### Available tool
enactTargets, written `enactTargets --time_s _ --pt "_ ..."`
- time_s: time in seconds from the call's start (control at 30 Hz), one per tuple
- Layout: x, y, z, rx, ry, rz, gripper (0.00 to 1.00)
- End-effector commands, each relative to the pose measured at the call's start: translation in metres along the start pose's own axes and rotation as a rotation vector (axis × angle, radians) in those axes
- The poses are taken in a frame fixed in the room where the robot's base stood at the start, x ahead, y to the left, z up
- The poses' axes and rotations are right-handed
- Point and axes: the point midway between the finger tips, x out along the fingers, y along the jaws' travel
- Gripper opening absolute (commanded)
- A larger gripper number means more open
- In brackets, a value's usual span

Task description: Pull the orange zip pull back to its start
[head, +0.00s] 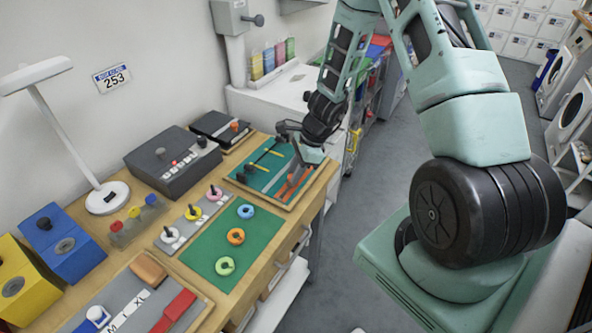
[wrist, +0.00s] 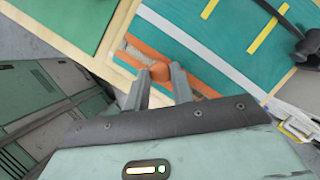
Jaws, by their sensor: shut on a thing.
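The zip board (head: 254,179) is a teal panel in a wooden frame at the far end of the bench, and it fills the upper part of the wrist view (wrist: 233,40). Orange zip tapes (head: 290,187) run along its right side. They also show in the wrist view (wrist: 150,51), with a gap between them on the left. The orange zip pull (wrist: 160,71) is between my fingertips in the wrist view. My gripper (wrist: 160,80) is shut on it, close over the board. In the head view my gripper (head: 302,167) hides the pull.
A dark toggle piece with yellow strips (head: 270,151) lies on the same board. Beside the board is a green mat (head: 208,243) with several coloured rings. A grey box (head: 172,163) and a lamp (head: 107,197) stand behind.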

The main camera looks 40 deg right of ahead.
Motion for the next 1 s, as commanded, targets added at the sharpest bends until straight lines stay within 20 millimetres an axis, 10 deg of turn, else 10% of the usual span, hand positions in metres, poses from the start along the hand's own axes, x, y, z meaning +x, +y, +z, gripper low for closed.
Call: enactTargets --time_s 0.6,0.63,0.7,1.0 --pt "0.012 0.033 0.031 -0.003 -0.004 0.005 0.0" --pt "0.012 0.033 0.031 -0.003 -0.004 0.006 0.27" --pt "0.012 0.033 0.031 -0.003 -0.004 0.006 0.46" --pt "0.011 0.032 0.029 -0.002 -0.002 0.002 0.47"
